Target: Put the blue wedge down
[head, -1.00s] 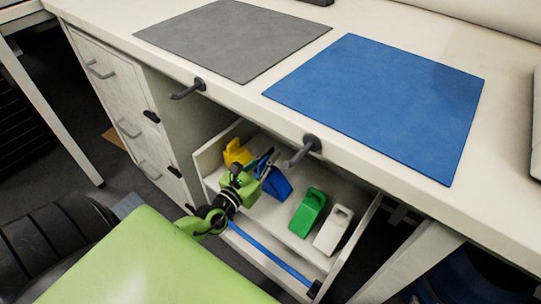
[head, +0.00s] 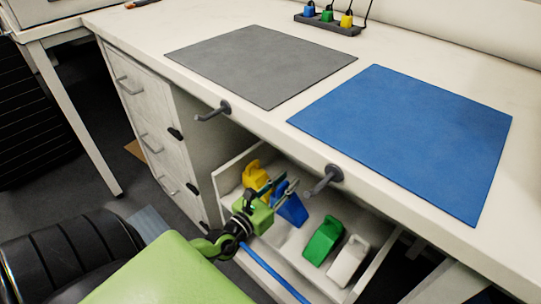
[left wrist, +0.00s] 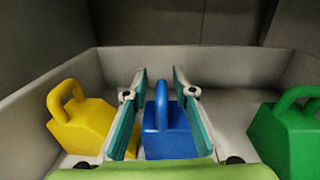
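The blue wedge (head: 291,206) stands in the open drawer (head: 225,176) under the desk, between the yellow wedge (head: 256,176) and the green wedge (head: 322,241). My left gripper (head: 273,191) is inside the drawer, right at the blue wedge. In the left wrist view, its two teal fingers (left wrist: 160,108) are spread on either side of the blue wedge (left wrist: 167,130) and its upright handle. A gap shows between the fingers and the handle. The wedge's lower front is hidden by my gripper's green body. My right gripper is not in view.
A white wedge (head: 348,262) stands right of the green one. Above the drawer, the desk holds a grey mat (head: 262,65) and a blue mat (head: 405,140). Two dark hooks (head: 212,111) (head: 323,180) stick out from the desk edge. A power strip (head: 328,22) lies at the back.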

